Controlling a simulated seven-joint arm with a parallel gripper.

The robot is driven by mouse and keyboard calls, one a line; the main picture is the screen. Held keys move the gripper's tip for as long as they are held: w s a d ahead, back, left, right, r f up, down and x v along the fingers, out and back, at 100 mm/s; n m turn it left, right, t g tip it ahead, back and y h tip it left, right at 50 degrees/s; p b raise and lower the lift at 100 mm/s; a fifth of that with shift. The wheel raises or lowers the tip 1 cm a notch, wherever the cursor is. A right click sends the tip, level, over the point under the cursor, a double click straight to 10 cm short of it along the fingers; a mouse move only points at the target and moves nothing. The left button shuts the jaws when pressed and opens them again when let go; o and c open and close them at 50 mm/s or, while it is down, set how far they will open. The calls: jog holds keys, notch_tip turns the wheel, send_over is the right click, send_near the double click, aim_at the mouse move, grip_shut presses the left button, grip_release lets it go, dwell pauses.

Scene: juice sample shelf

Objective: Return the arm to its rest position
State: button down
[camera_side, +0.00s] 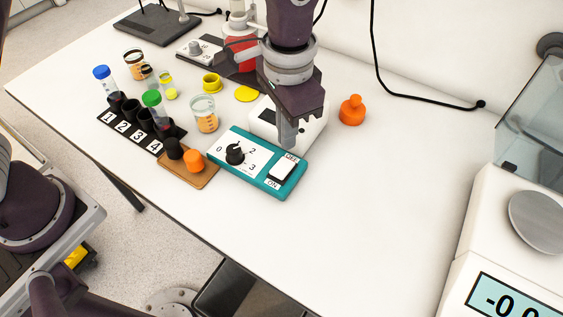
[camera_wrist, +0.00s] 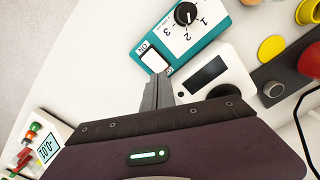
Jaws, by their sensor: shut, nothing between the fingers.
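My gripper (camera_side: 288,136) is shut and empty. In the side view it points down over the right end of the teal control box (camera_side: 253,177), close to its white rocker switch (camera_side: 284,170). In the wrist view the closed fingers (camera_wrist: 157,92) point toward the teal box (camera_wrist: 142,53) and its switch (camera_wrist: 155,57). I cannot tell whether the fingertips touch the switch. The black knob (camera_side: 235,153) is on the left part of the box. A white device (camera_side: 267,122) with a dark screen (camera_wrist: 205,74) stands partly hidden behind my gripper.
A black rack (camera_side: 133,131) numbered 1 to 4 holds tubes at the left. A wooden tray (camera_side: 187,168) with black and orange caps stands beside the box. An orange bottle-shaped object (camera_side: 351,110) is behind right. A scale (camera_side: 520,230) stands at the far right. The table's front right is clear.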

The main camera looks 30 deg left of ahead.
notch_tip(320, 180, up, 2)
dwell(0.5)
jog(key=s+a+r+n+t, duration=0.25)
jog(key=s+a+r, duration=0.25)
jog(key=a+r, duration=0.7)
jog(key=s+a+n+t, duration=0.3)
jog(key=s+a, duration=0.6)
jog(key=s, duration=0.4)
jog(key=shift+s+a, duration=0.25)
jog(key=shift+a, duration=0.1)
